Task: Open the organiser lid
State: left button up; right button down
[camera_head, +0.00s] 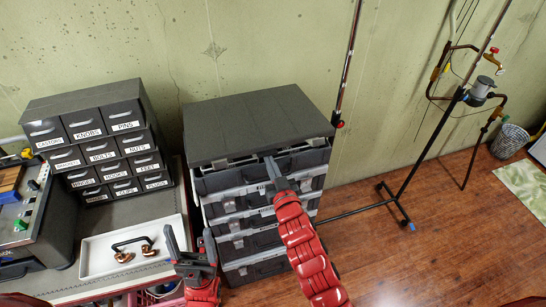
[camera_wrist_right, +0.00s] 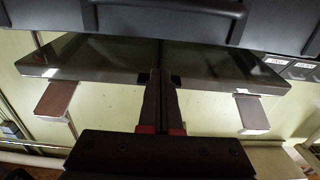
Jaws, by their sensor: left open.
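The organiser is a stack of dark cases with light-grey trim (camera_head: 236,203) in the middle of the head view. Its flat dark lid (camera_head: 255,120) lies level on top, with light-grey parts showing under its front edge. My right gripper (camera_head: 268,165) is at that front edge, its tips at or just under the lid. In the right wrist view, the two fingers (camera_wrist_right: 160,78) are side by side with almost no gap, and nothing is clearly seen between them. My left gripper (camera_head: 190,240) is open and empty, left of the stack, beside the white tray.
A small labelled drawer cabinet (camera_head: 99,143) stands on the bench at left. A white tray (camera_head: 95,255) holds a black handle with copper-coloured ends (camera_head: 134,248). A stand with a black foot (camera_head: 398,200) is right of the stack.

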jog(key=shift+r, duration=0.3)
jog(key=shift+r, duration=0.15)
jog(key=shift+w+a+r+p, duration=0.1)
jog(key=shift+w+r+p, duration=0.15)
jog(key=shift+r, duration=0.2)
jog(key=shift+w+r+p, duration=0.1)
jog(key=shift+r+p, duration=0.1)
jog(key=shift+r, duration=0.25)
jog(key=shift+w+a+r+p, duration=0.2)
jog(key=shift+w+r+p, duration=0.35)
jog(key=shift+r, duration=0.8)
jog(key=shift+w+a+r+p, duration=0.25)
jog(key=shift+w+r, duration=0.35)
jog(key=shift+r, duration=0.7)
jog(key=shift+w+a+r+p, duration=0.15)
jog(key=shift+w+r+p, duration=0.4)
jog(key=shift+r, duration=0.8)
jog(key=shift+w, duration=0.1)
